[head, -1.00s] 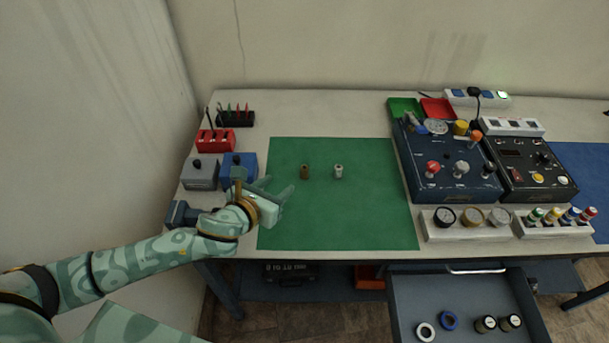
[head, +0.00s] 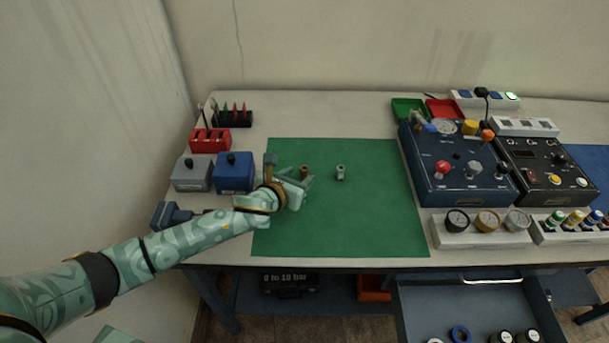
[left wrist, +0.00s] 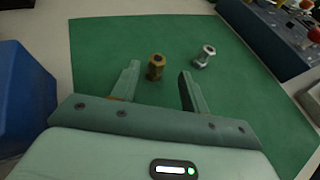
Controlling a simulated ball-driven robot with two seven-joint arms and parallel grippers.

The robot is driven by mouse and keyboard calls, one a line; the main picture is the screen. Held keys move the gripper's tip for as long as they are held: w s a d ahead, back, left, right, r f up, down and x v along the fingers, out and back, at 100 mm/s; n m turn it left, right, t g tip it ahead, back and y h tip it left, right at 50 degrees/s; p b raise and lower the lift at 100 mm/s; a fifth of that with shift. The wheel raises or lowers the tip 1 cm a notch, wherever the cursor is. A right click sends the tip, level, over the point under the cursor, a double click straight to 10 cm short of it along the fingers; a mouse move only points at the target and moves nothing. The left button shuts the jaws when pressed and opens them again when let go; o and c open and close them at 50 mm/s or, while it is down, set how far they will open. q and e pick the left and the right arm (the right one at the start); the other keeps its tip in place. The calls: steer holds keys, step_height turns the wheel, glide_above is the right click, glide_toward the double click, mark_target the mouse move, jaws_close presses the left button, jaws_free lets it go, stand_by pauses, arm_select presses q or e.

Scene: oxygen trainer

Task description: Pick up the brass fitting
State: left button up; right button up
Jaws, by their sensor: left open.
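The brass fitting (left wrist: 155,67) stands upright on the green mat (left wrist: 110,40) in the left wrist view, just beyond and between my open fingertips. In the head view the brass fitting (head: 304,171) shows at the tips of my left gripper (head: 298,178), partly hidden by it. In the left wrist view my left gripper (left wrist: 158,82) is open and empty, its two fingers apart on either side of the line to the fitting. My right gripper is not in view.
A silver fitting (head: 340,172) stands on the mat to the right of the brass one. A blue box (head: 235,173) and a grey box (head: 193,174) stand left of the mat. A dark blue control panel (head: 455,165) stands to the right. The mat's front half is clear.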

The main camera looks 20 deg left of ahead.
mark_target(302, 172)
arm_select(q)
steer(key=b+x, duration=0.1)
steer(key=x, duration=0.3)
steer(key=shift+w+a+f+b, duration=0.2)
steer(key=shift+w+f+b, duration=0.1)
steer(key=shift+f+b, duration=0.1)
steer(key=shift+r, duration=0.15)
steer(key=c, duration=0.9)
jaws_close()
